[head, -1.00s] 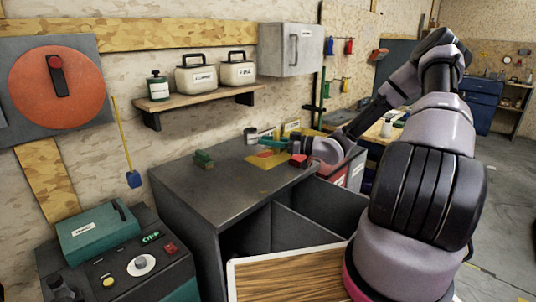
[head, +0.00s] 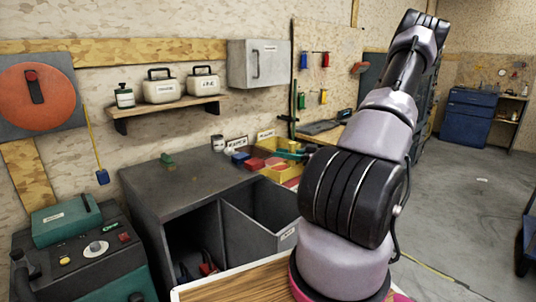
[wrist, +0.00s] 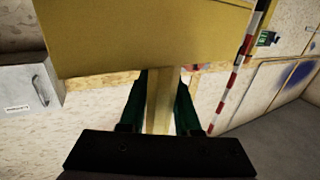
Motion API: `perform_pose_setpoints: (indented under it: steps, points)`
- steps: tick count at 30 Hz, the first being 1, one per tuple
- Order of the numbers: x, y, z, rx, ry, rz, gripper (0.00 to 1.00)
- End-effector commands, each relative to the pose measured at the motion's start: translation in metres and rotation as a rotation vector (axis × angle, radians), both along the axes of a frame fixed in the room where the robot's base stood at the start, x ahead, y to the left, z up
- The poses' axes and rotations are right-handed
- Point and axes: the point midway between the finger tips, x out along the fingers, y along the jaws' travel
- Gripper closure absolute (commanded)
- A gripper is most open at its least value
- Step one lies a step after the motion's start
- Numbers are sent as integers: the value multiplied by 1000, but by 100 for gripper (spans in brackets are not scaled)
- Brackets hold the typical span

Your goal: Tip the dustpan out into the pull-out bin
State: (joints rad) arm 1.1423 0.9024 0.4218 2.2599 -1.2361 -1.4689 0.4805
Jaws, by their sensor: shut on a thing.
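In the wrist view my gripper (wrist: 160,105) has its green fingers shut on the tan handle of a yellow dustpan (wrist: 145,38). The pan stretches across the top of that view, and a little red shows at its edge. In the head view my gripper is mostly hidden behind my arm. The grey pull-out bin (head: 248,236) stands open in front of the cabinet. Its inside bottom is hidden.
A wooden-topped surface (head: 235,285) is at the front. A wall shelf (head: 165,106) holds several containers. Open floor lies at right.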

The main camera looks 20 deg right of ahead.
Motion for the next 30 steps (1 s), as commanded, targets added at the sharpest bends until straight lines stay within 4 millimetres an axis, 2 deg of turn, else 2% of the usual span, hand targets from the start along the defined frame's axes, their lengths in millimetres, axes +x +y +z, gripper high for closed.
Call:
perform_pose_setpoints:
  steps: [5, 17, 30]
  points:
    - [8, 3, -1, -32, 78, 3, 100]
    - [44, 14, -14, -153, 448, 3, 100]
    - [81, 27, -37, -264, 801, 5, 100]
